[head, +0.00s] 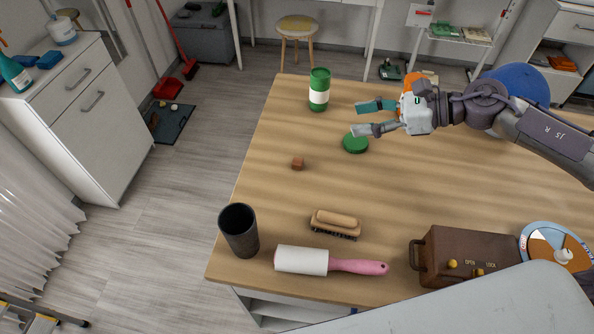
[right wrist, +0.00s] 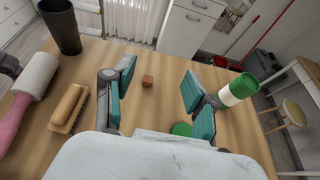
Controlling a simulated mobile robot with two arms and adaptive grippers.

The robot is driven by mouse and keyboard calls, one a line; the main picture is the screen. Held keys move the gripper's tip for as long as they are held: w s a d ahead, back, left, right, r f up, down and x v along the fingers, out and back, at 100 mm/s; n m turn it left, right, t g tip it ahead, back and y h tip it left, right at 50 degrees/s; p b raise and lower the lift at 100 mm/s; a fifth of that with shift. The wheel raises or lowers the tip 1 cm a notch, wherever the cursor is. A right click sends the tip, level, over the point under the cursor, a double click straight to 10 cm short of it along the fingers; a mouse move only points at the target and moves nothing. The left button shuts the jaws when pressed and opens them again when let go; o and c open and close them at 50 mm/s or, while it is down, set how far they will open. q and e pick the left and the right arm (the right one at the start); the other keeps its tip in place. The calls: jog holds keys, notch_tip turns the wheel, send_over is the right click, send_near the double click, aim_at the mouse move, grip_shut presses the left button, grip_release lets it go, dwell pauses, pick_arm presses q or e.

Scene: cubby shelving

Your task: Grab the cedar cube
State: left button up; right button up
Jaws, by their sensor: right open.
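The cedar cube (head: 297,163) is a small reddish-brown block on the wooden table, left of the middle in the head view. It also shows in the right wrist view (right wrist: 147,81), between the two finger pads and beyond them. My right gripper (head: 366,118) is open and empty, above the table to the right of and behind the cube, near the green disc. In the right wrist view its teal-padded fingers (right wrist: 158,88) are spread wide, with nothing between them touching. My left gripper is not in either view.
A green lid-like disc (head: 355,143) and a green-and-white can (head: 319,90) stand near my right gripper. A brush (head: 335,223), a lint roller (head: 302,260), a dark cup (head: 239,230) and a brown box (head: 455,257) line the front. The table around the cube is clear.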

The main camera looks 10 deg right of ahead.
notch_tip(320, 180, down, 11)
jog(key=b, duration=1)
jog(key=shift+f, duration=0.2)
jog(key=shift+w+f+b, duration=0.1)
jog(key=shift+f+b, duration=0.25)
jog(key=shift+f, duration=0.15)
jog(key=shift+w+a, duration=0.1)
jog(key=shift+a, duration=0.3)
jog(key=p, duration=0.3)
send_near(300, 161)
jog(key=x, duration=0.3)
jog(key=shift+w+a, duration=0.1)
jog(key=shift+a, duration=0.25)
jog(key=p+x, duration=0.1)
jog(key=x, duration=0.5)
jog(key=shift+f, duration=0.1)
jog(key=shift+d, duration=0.1)
jog(key=c, duration=0.8)
